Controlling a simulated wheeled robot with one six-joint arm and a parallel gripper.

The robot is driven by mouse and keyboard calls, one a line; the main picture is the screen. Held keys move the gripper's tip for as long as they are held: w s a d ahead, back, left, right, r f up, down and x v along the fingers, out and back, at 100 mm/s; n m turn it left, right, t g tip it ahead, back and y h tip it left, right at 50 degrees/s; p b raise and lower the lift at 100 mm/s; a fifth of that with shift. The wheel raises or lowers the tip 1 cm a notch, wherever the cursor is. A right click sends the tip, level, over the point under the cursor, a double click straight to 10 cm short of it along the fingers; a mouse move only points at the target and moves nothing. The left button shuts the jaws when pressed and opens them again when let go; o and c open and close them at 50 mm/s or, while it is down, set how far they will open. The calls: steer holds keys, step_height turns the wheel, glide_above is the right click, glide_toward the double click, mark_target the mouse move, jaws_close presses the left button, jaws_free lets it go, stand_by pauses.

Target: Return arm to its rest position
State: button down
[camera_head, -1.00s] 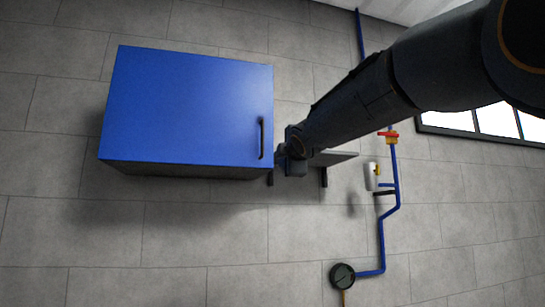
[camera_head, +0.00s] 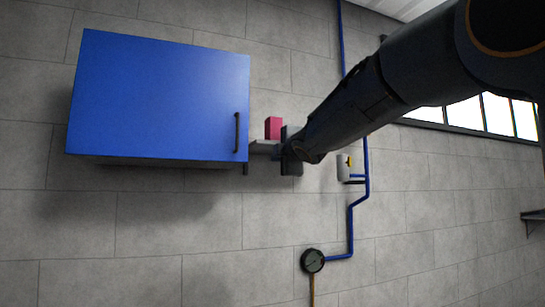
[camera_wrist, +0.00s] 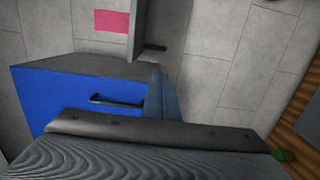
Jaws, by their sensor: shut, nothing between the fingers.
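My gripper (camera_head: 287,152) shows in the head view to the right of the blue cabinet (camera_head: 155,98), in front of the small shelf. It is shut and holds nothing. The cabinet's black handle (camera_head: 237,132) is left of it, with a clear gap. In the wrist view my gripper's grey-blue fingers (camera_wrist: 166,98) point up past the right end of the cabinet door (camera_wrist: 75,98). The handle (camera_wrist: 118,101) is just left of them there. My arm hides part of the wall and shelf in the head view.
Blue pipe (camera_head: 364,195) with a white canister (camera_head: 343,168) and a round gauge (camera_head: 312,260) runs down the tiled wall. A bright window (camera_head: 495,115) is at right.

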steer(key=shift+d, duration=0.1)
steer(key=s+d+f+m+g+h+b, duration=0.2)
steer(key=s+d+f+m+g, duration=0.15)
steer(key=f, duration=1.05)
steer(key=s+d+f+m+g+h+b, duration=0.15)
steer(key=d+f+m, duration=0.35)
steer(key=f, duration=0.9)
steer(key=s+d+f+m+g+h+b, duration=0.2)
steer(key=s+d+f+m+g+b, duration=0.15)
steer(key=f, duration=1.15)
steer(key=s+d+f+m+g+b, duration=0.2)
steer(key=s+f+m+g, duration=0.1)
steer(key=s+f, duration=1)
steer(key=s+d+f+m+g+b, duration=0.2)
steer(key=s+f+m+g, duration=0.2)
steer(key=s+f, duration=0.9)
steer(key=shift+s+f+m, duration=0.3)
steer(key=shift+s+m, duration=0.45)
steer(key=shift+m, duration=0.35)
steer(key=shift+g+y, duration=0.25)
